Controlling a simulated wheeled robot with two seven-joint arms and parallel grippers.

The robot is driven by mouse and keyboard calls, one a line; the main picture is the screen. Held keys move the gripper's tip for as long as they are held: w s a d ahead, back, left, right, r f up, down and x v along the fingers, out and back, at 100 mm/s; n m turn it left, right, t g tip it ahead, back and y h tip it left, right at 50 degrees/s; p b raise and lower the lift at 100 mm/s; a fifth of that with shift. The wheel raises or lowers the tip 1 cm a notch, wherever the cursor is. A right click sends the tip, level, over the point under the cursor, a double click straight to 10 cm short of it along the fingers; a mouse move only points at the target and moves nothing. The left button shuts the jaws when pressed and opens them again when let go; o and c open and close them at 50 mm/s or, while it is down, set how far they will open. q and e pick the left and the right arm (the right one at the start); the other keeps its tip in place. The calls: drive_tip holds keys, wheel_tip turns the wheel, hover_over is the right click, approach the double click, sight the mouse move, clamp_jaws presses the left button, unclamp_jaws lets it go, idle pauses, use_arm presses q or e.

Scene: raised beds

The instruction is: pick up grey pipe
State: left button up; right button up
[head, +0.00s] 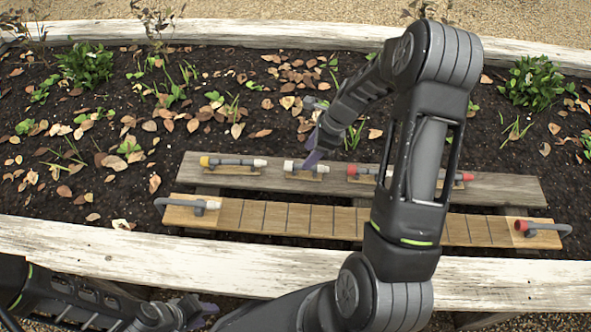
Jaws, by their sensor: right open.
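A short pipe piece with pale grey-white ends (291,166) lies on a small wooden block on the rear plank. My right gripper (312,158) is open, pointing down right at this piece and covering part of its middle; I cannot tell whether they touch. A bent grey pipe with a pale cap (199,207) lies at the left end of the front slatted board. My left gripper (208,309) is low at the bottom edge, far from the pipes, and its jaw opening cannot be made out.
The rear plank (510,190) also holds a yellow-ended piece (230,161) and red-ended pieces (359,171), partly behind my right arm. A red-capped bent pipe (540,227) lies at the right end of the front board (275,217). A white timber edge (130,255) runs in front.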

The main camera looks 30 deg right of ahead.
sight(299, 166)
drive_tip(key=shift+s+r, duration=0.1)
drive_tip(key=shift+r, duration=0.05)
drive_tip(key=shift+x, duration=1.35)
drive_tip(key=b+x, duration=0.2)
drive_tip(key=x, duration=0.3)
drive_tip(key=shift+a, duration=0.2)
clamp_jaws()
